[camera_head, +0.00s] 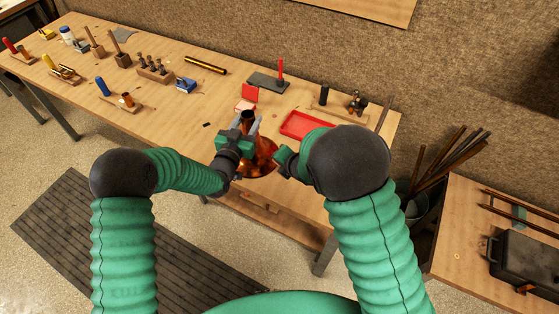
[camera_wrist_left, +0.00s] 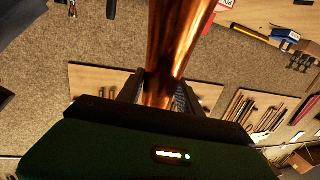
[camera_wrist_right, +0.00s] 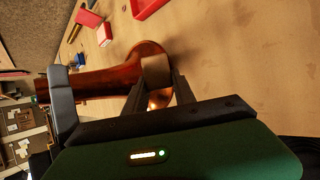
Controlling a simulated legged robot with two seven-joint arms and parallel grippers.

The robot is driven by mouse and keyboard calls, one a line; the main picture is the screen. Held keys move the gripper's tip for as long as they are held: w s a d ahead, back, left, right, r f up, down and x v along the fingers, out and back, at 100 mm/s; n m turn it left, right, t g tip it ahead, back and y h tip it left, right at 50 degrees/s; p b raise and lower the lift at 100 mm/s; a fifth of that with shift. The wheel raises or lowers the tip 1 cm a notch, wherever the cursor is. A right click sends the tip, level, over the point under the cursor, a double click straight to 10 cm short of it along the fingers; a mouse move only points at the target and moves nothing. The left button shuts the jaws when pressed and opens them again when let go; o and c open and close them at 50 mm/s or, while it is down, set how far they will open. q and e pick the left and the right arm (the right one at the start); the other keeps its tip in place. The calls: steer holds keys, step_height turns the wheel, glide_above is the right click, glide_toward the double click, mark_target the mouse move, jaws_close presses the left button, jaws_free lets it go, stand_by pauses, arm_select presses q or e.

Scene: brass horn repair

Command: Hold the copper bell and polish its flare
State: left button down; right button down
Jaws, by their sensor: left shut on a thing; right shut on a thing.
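The copper bell (camera_head: 263,163) is held out at the table's front edge, its flare toward the lower right and its narrow tube up. My left gripper (camera_head: 249,127) is shut on the tube; the left wrist view shows the copper tube (camera_wrist_left: 165,75) between its fingers. In the right wrist view, the bell (camera_wrist_right: 110,80) lies across the left. My right gripper (camera_wrist_right: 157,85) is shut on a small tan pad (camera_wrist_right: 155,70) that overlaps the flare. Whether the pad touches the copper cannot be told. My right arm hides the pad in the head view.
A red tray (camera_head: 305,124) and a small red box (camera_head: 250,93) lie behind the bell on the wooden bench (camera_head: 215,112). A dark plate (camera_head: 268,82) and several tools stand further back. A bucket of rods (camera_head: 416,207) and a side table (camera_head: 455,240) are at the right.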

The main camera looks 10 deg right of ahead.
stand_by(0.3)
arm_select(q)
steer(key=c, duration=0.7)
jaws_free()
steer(key=v, duration=1.1)
steer(key=shift+s+a, duration=0.2)
steer(key=shift+s, duration=0.2)
